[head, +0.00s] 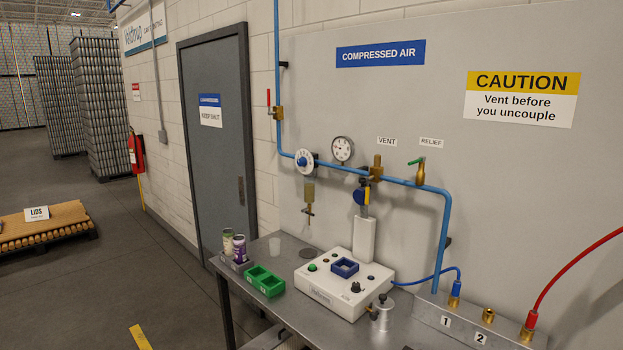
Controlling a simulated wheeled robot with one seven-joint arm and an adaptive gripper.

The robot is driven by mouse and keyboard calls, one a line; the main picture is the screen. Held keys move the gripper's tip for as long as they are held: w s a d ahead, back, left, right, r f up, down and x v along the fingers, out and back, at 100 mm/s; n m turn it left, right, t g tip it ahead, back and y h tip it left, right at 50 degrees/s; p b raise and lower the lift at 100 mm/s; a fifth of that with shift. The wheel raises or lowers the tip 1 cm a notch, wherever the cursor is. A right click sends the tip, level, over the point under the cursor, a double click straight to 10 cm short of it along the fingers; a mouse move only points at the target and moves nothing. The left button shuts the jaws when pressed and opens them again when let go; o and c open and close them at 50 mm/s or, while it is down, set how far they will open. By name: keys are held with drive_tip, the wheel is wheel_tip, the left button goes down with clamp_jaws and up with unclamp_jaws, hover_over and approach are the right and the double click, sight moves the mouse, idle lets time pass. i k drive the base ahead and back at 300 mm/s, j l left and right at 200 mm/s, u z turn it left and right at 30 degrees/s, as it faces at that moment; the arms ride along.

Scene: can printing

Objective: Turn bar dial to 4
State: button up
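A round dial (305,161) with a blue centre and a white marked ring sits on the blue air pipe, left of the pressure gauge; I take it for the bar dial. Its marks are too small to read, so I cannot tell its setting. The white-faced gauge (342,149) stands just above the pipe; its needle reading is also unclear. A bowl with a brass drain (309,197) hangs below the dial. My gripper is not in view, and nothing touches the dial.
A steel bench (408,322) below the pipe holds a white control box (337,286), a green tray (264,281) and cans (239,248). A red-handled valve (276,112) is left of the dial. Brass fittings and hoses stand right. The floor left of the bench is open.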

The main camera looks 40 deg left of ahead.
sight(302, 162)
drive_tip(key=u, duration=1.6)
drive_tip(key=i+j, duration=0.25)
drive_tip(key=i+z, duration=0.05)
drive_tip(key=i, duration=0.05)
